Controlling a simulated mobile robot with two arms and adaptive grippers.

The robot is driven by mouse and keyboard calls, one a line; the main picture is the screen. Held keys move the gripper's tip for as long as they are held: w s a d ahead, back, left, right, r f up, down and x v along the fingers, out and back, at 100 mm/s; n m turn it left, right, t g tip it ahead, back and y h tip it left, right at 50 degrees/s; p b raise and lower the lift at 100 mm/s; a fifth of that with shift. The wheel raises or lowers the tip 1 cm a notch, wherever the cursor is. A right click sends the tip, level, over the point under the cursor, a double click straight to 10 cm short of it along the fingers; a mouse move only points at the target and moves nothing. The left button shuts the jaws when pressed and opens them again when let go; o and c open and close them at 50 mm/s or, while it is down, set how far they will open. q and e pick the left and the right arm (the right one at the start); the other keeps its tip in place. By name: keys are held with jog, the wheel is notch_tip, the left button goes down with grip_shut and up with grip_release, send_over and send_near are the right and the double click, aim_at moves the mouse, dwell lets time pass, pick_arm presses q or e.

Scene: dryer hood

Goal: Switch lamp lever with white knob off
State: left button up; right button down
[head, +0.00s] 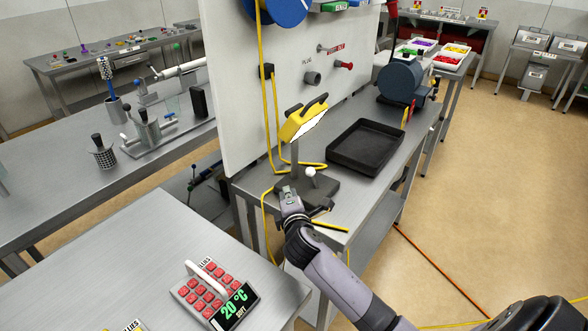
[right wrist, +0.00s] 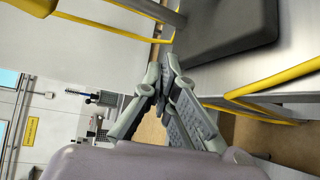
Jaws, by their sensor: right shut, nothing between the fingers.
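The lamp (head: 303,120) has a yellow head on a grey post and a dark base (head: 322,191), on the metal bench before the white panel. A short lever with a white knob (head: 310,172) rises from the base. My right gripper (head: 289,192) is shut and empty at the base's left front edge, left of and below the knob in the head view. In the right wrist view the gripper's fingers (right wrist: 168,62) meet at their tips. The dark base (right wrist: 225,30) shows beyond them, and the knob cannot be made out there. My left gripper is out of view.
A black tray (head: 366,147) lies right of the lamp. A yellow cable (head: 268,120) runs down the white panel (head: 233,90) and around the base. A keypad with a green display (head: 215,293) is on the nearer table. The floor at right is mostly free.

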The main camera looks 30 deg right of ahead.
aim_at(313, 178)
jog(key=x, duration=0.5)
jog(key=shift+d+r+p, duration=0.15)
jog(key=shift+r+p, duration=0.15)
jog(key=x, duration=0.4)
jog(key=shift+s+d+r+p, duration=0.2)
jog(key=shift+s+d+p, duration=0.25)
jog(key=shift+d+p, duration=0.1)
jog(key=shift+s+d+r+p, duration=0.25)
jog(key=shift+s+d+p, duration=0.15)
jog(key=shift+d+p, duration=0.2)
jog(key=shift+s+d+r, duration=0.1)
jog(key=shift+s+d, duration=0.2)
jog(key=shift+s, duration=0.1)
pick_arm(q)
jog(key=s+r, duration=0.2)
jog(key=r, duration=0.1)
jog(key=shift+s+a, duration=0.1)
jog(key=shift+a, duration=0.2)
pick_arm(e)
jog(key=shift+w, duration=0.1)
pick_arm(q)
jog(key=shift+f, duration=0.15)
